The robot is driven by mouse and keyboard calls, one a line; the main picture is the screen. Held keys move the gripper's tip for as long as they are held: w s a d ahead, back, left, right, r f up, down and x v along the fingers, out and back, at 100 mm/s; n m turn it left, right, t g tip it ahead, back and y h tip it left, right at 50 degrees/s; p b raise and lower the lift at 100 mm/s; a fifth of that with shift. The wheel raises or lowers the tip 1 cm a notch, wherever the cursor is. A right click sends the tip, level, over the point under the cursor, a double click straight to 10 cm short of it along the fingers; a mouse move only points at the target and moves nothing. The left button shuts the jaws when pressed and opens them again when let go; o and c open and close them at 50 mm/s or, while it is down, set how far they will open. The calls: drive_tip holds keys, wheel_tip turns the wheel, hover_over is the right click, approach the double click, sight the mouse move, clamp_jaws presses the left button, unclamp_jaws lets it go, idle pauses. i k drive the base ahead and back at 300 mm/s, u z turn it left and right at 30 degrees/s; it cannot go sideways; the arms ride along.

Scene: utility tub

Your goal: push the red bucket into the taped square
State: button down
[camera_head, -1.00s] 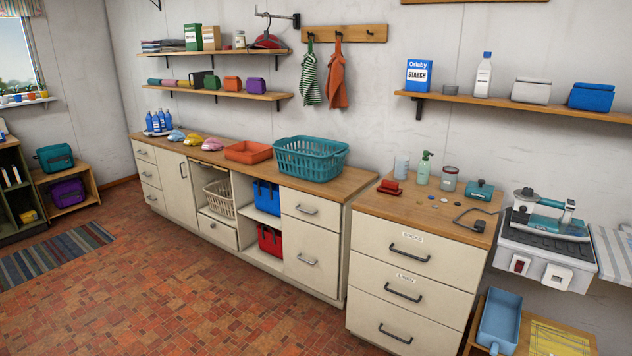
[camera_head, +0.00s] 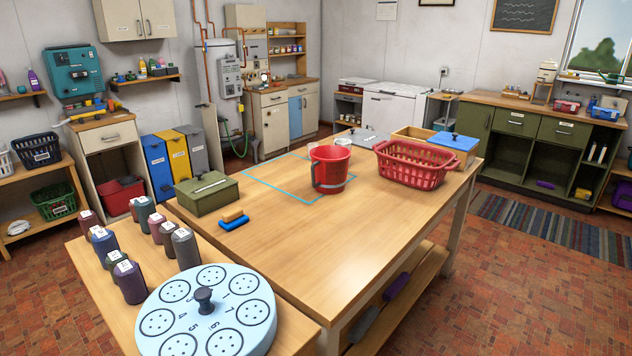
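The red bucket (camera_head: 327,172) stands upright on the large wooden table, with its handle hanging down at the front. A thin blue taped square (camera_head: 262,188) is marked on the tabletop, mostly to the left of the bucket. The bucket hides the square's right part and seems to stand at its right edge. I cannot tell how much of its base lies inside the tape. My gripper is not in view.
On the table, a red basket (camera_head: 411,164) stands right of the bucket. A green box (camera_head: 207,194) and a blue brush (camera_head: 234,222) lie left of the tape. A small white bowl (camera_head: 342,143) is behind the bucket. The table's front middle is clear.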

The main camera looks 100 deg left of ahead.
sight(330, 163)
drive_tip(key=u, duration=2.45)
drive_tip(key=i, duration=3.1)
drive_tip(key=u, duration=4.15)
